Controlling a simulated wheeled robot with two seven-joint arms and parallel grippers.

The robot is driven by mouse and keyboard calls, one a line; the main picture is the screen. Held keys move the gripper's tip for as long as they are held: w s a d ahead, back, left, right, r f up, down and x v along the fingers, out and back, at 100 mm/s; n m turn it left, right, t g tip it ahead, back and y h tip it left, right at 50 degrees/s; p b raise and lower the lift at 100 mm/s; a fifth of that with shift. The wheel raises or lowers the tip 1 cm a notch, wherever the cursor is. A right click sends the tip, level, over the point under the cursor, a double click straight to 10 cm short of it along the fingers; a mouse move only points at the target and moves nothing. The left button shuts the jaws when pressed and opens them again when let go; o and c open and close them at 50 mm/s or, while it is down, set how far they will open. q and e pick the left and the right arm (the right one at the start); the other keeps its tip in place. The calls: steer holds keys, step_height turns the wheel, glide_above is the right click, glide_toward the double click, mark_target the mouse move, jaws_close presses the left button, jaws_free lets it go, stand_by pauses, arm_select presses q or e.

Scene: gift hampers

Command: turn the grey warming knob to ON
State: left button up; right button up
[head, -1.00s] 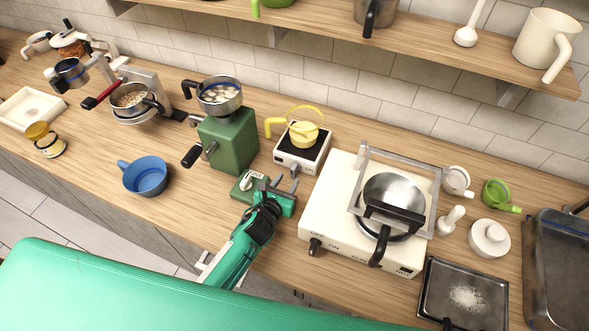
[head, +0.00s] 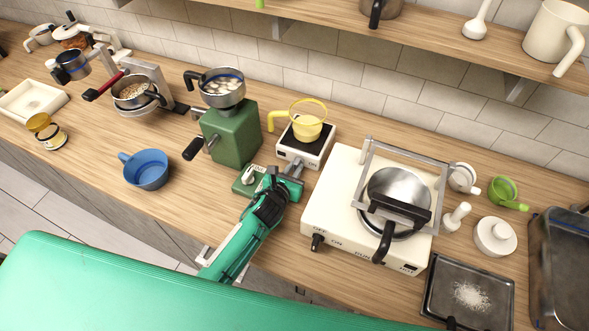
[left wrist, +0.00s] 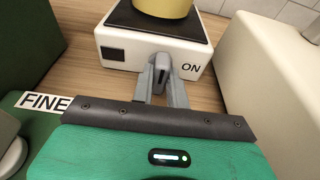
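The small white warmer (head: 303,153) has a black top and a yellow pot (head: 306,127) on it. In the left wrist view its grey knob (left wrist: 162,68) is on the front face, roughly upright, with the ON label (left wrist: 190,68) to its right and a dark square (left wrist: 113,54) to its left. My left gripper (head: 285,177) is in front of the warmer. Its two grey fingers reach to either side of the knob; they look apart, and I cannot tell whether they touch it. My right gripper is not in view.
The green grinder (head: 231,135) and its base with a FINE label (left wrist: 44,101) are close to the left. The large cream stove (head: 333,214) with a pan is close to the right. A blue cup (head: 146,170) stands farther left on the counter.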

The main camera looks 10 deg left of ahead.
arm_select(q)
steer(key=shift+o, duration=0.2)
steer(key=shift+d+f+m+y+b, duration=0.15)
steer(key=shift+m+y+b, duration=0.25)
steer(key=shift+m, duration=0.3)
steer(key=shift+m+b, duration=0.3)
steer(key=shift+m, duration=0.4)
steer(key=shift+c, duration=0.2)
steer(key=shift+o, duration=0.2)
steer(key=shift+y, duration=0.3)
steer(key=shift+m, duration=0.3)
